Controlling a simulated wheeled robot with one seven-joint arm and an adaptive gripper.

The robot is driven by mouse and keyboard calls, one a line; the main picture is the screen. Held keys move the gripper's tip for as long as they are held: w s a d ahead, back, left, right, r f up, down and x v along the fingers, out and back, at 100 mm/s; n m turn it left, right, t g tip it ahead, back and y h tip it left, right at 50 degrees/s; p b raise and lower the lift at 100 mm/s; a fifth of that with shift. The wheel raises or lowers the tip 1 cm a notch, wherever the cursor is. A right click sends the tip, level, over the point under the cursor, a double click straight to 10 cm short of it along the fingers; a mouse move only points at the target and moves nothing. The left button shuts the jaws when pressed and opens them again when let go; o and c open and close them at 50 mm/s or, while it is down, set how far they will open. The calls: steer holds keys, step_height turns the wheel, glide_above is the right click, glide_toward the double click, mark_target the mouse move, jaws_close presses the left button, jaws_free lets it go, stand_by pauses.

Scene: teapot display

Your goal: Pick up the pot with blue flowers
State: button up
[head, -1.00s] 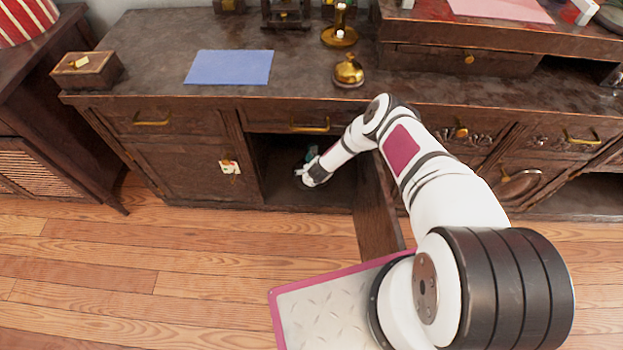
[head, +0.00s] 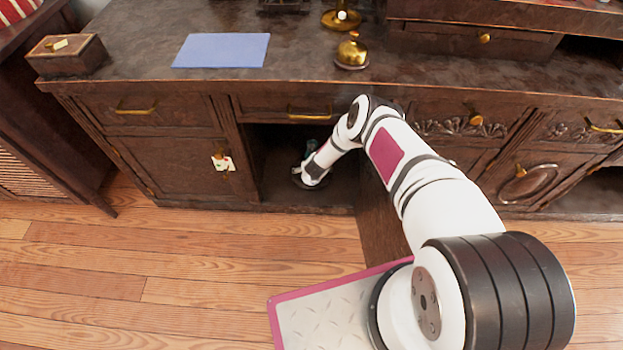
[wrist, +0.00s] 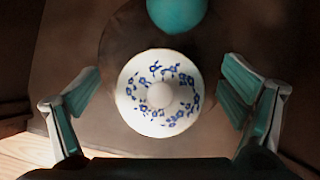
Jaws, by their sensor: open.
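In the wrist view a white round pot with blue flowers (wrist: 145,115) is seen from above, with a plain pale knob (wrist: 160,94) at its middle. It stands on a dark round base (wrist: 115,50) inside the cabinet. My gripper (wrist: 165,90) is open, with one finger on each side of the pot and gaps between them and it. In the head view my gripper (head: 308,160) reaches into the open cabinet (head: 270,150); the pot cannot be made out there.
A teal round object (wrist: 177,12) stands just beyond the pot, close to it. The open cabinet door (head: 380,225) hangs beside my arm on the right. On the counter are a brass bell (head: 351,52), a blue sheet (head: 222,50) and a wooden box (head: 68,54).

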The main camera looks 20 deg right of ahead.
steer(key=shift+b+x, duration=0.75)
steer(key=shift+x, duration=0.2)
steer(key=shift+c, duration=0.6)
steer(key=c, duration=1.4)
